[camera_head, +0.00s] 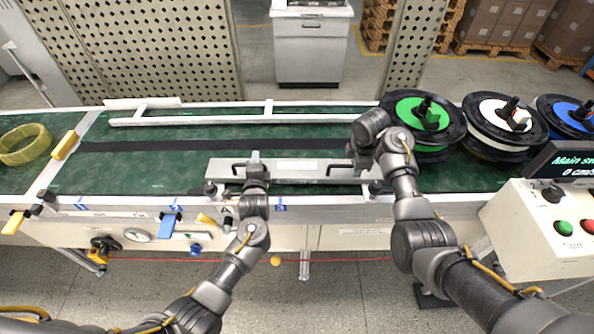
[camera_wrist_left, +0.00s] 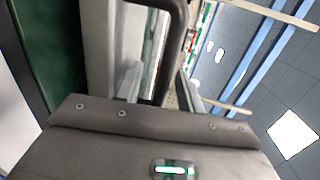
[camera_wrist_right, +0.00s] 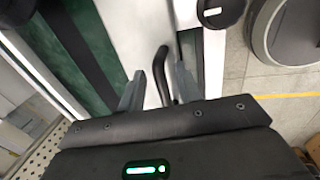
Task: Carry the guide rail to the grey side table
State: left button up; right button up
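The guide rail (camera_head: 300,168), a long light-metal bar with two black handles, lies along the front edge of the green conveyor. My left gripper (camera_head: 252,172) is at its left handle. In the left wrist view the dark handle (camera_wrist_left: 178,40) passes between the open fingers (camera_wrist_left: 160,90). My right gripper (camera_head: 355,160) is at the right handle, partly hidden by my arm. In the right wrist view the handle (camera_wrist_right: 160,72) stands between the open fingers (camera_wrist_right: 158,92), with gaps beside it. A grey cabinet (camera_head: 309,50) stands behind the conveyor; I cannot tell if it is the side table.
A second pale rail (camera_head: 225,121) runs along the conveyor's far side. Black reels with green (camera_head: 425,117), white (camera_head: 495,122) and blue centres stand at the right. A control box (camera_head: 545,222) is at front right. A yellow ring (camera_head: 24,146) lies at far left.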

pick_arm(q)
jog(key=shift+w+a+f, duration=0.1)
jog(key=shift+w+a, duration=0.05)
jog(key=shift+w, duration=0.4)
pick_arm(e)
jog(key=shift+w+f, duration=0.1)
jog(key=shift+f, duration=0.45)
pick_arm(q)
jog(key=shift+c, duration=0.4)
pick_arm(e)
jog(key=shift+c, duration=0.3)
pick_arm(q)
jog(key=c, duration=0.7)
pick_arm(e)
grip_shut()
pick_arm(q)
grip_shut()
pick_arm(e)
jog(key=shift+d+r, duration=0.1)
jog(key=shift+r, duration=0.05)
